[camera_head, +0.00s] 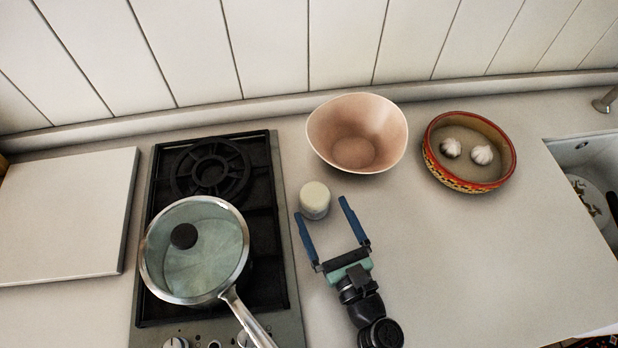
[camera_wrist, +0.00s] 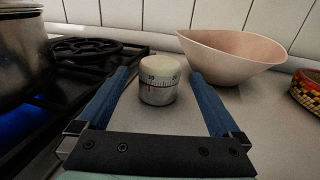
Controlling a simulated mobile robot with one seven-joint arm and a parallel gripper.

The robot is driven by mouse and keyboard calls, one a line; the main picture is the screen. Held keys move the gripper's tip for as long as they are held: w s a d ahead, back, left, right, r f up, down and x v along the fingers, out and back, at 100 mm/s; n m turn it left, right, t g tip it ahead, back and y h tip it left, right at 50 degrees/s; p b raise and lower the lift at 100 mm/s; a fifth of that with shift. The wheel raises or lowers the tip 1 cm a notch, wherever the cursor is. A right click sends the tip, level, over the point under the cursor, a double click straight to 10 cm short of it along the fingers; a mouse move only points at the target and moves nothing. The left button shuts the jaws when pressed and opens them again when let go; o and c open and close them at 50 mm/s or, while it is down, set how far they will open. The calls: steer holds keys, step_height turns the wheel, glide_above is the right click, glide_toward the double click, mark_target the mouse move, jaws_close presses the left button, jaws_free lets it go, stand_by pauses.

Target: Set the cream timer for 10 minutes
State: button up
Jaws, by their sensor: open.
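The cream timer (camera_head: 315,200) stands upright on the counter, just right of the hob. In the wrist view the cream timer (camera_wrist: 157,82) shows a dial band with dark marks and numbers around its middle; the exact setting is too small to read. My gripper (camera_head: 322,207) is open, with its two blue fingers pointing at the timer. In the wrist view my gripper (camera_wrist: 160,78) has one finger to each side of the timer, with gaps on both sides. The fingers do not touch it.
A pan with a glass lid (camera_head: 195,250) sits on the black hob (camera_head: 262,190), and a blue flame glows under it. A pink bowl (camera_head: 357,135) stands behind the timer. A patterned dish (camera_head: 468,187) holds garlic. Counter to the right of my gripper is clear.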

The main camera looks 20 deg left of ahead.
mark_target(311, 183)
steer(key=x, duration=0.8)
steer(key=shift+w+p, duration=0.15)
steer(key=shift+p, duration=0.15)
steer(key=shift+c, duration=0.2)
steer(key=c, duration=1.2)
steer(key=shift+d+m+t+h, duration=0.1)
steer(key=shift+m+t+h, duration=0.5)
steer(key=shift+t+h, duration=0.1)
steer(key=shift+c, duration=0.2)
steer(key=shift+w, duration=0.1)
steer(key=o, duration=1.3)
steer(key=shift+d, duration=0.1)
